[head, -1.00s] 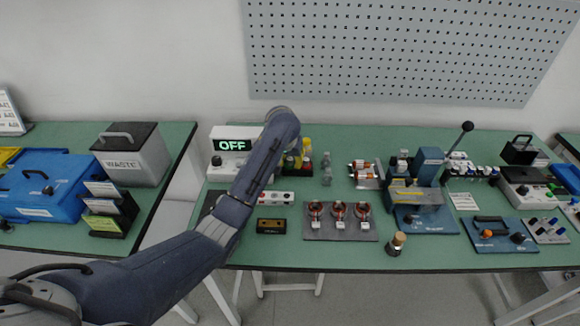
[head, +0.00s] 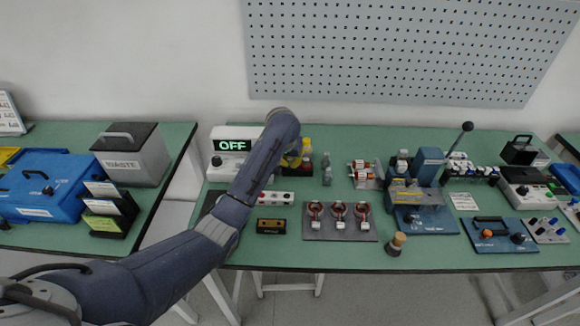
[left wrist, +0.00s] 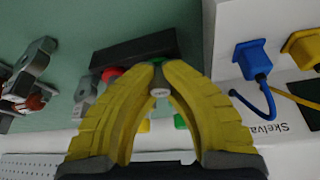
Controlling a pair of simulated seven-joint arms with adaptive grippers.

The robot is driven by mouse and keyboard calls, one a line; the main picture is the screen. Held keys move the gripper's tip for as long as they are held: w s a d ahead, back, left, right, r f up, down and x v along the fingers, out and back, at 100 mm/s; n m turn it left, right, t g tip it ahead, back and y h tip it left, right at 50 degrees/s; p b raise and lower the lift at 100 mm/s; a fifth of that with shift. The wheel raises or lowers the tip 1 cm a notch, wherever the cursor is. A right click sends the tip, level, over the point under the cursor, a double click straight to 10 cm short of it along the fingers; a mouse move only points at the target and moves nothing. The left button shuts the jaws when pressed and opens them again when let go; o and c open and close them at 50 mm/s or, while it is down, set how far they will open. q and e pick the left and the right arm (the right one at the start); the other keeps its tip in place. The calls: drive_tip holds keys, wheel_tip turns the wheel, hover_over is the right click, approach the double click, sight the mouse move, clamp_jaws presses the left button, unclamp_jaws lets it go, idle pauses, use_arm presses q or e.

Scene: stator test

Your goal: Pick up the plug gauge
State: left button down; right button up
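No plug gauge is plainly marked. A dark upright piece with a tan rounded top (head: 396,243) near the front edge may be it, well right of the gripper. My right gripper is out of view.
The tester reading OFF (head: 232,142) stands left of the gripper; its blue plug (left wrist: 252,60) shows in the wrist view. Green table (head: 330,255) is bare along the front.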

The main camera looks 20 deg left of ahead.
sight(290, 159)
use_arm(q)
drive_tip(key=shift+s+f, duration=0.1)
wheel_tip(290, 159, up, 10)
drive_tip(key=shift+r, duration=0.1)
idle(0.5)
